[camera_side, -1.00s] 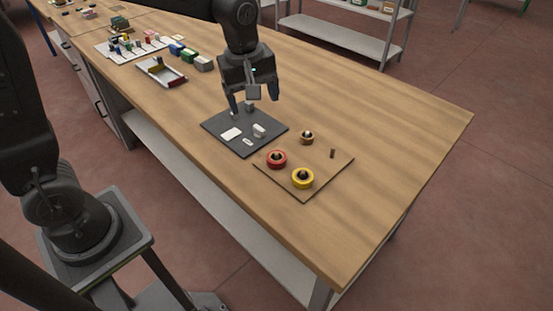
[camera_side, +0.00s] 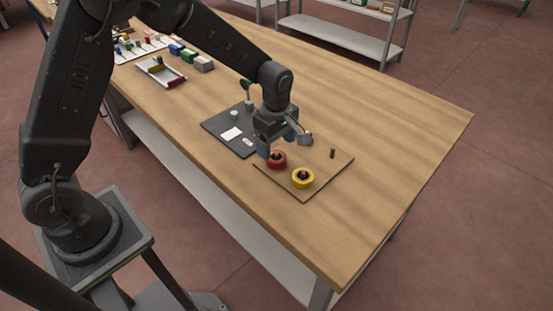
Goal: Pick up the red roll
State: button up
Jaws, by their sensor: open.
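The red roll (camera_side: 277,162) sits around a dark peg on a thin brown board (camera_side: 318,166) near the front edge of the workbench. My gripper (camera_side: 284,147) is open, above and just behind the red roll. One finger overlaps the roll's upper left in the picture, and I cannot tell whether it touches. The other finger is to the right, above the board. Nothing shows between the fingers. The gripper hides the tan roll's place on the board.
A yellow roll (camera_side: 303,178) sits close to the red one, and a bare brown peg (camera_side: 333,153) stands behind. A dark mat (camera_side: 214,124) with small white pieces lies left. Trays (camera_side: 162,72) and blocks stand farther back. The bench's right side is clear.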

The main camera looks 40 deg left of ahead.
aim_at(276, 154)
jog(key=shift+w+a+f, duration=0.1)
jog(key=shift+w+f, duration=0.05)
jog(key=shift+f, duration=1.2)
jog(key=shift+w+a+f, duration=0.1)
jog(key=shift+f, duration=1.2)
jog(key=c, duration=1)
jog(key=shift+r, duration=0.1)
